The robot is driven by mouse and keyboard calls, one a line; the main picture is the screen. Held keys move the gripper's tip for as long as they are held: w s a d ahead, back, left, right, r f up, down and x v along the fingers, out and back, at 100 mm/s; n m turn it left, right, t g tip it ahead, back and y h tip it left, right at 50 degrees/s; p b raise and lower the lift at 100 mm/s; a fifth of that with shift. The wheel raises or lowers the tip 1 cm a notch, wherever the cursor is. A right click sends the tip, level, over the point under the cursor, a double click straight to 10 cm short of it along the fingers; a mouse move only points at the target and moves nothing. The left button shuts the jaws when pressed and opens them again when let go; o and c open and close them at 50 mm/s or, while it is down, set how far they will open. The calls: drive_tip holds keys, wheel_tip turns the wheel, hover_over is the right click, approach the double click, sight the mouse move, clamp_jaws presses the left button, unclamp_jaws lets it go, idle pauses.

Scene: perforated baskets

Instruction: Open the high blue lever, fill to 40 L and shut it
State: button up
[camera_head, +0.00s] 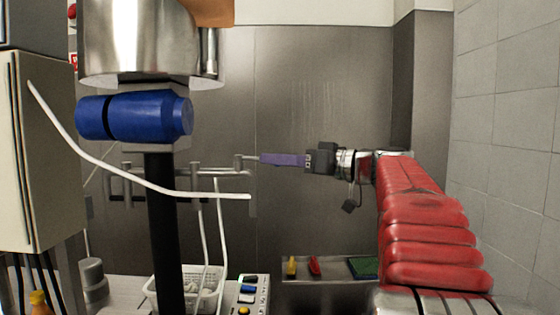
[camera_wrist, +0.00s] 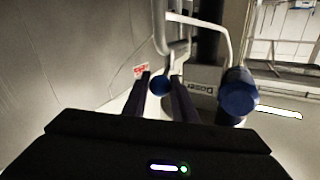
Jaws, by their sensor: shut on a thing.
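My gripper (camera_head: 266,159) is at the end of the red arm, in front of the grey wall. Its long purple-blue fingers point left at the metal pipework (camera_head: 215,172). In the wrist view my gripper (camera_wrist: 160,79) has a finger on each side of the round blue end of the lever (camera_wrist: 161,86). It is shut on this blue lever, at the side of the pipe. In the head view the fingers hide most of the lever. I cannot read a litre figure in either view.
A steel vessel (camera_head: 140,40) and a big blue cylinder (camera_head: 135,117) stand at the left on a black column (camera_head: 161,230). A white basket (camera_head: 155,290) and a button panel (camera_head: 249,296) are below. The tiled wall (camera_head: 505,110) bounds the right.

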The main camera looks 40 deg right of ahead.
clamp_jaws()
drive_tip(key=shift+d, duration=0.2)
drive_tip(key=shift+a, duration=0.15)
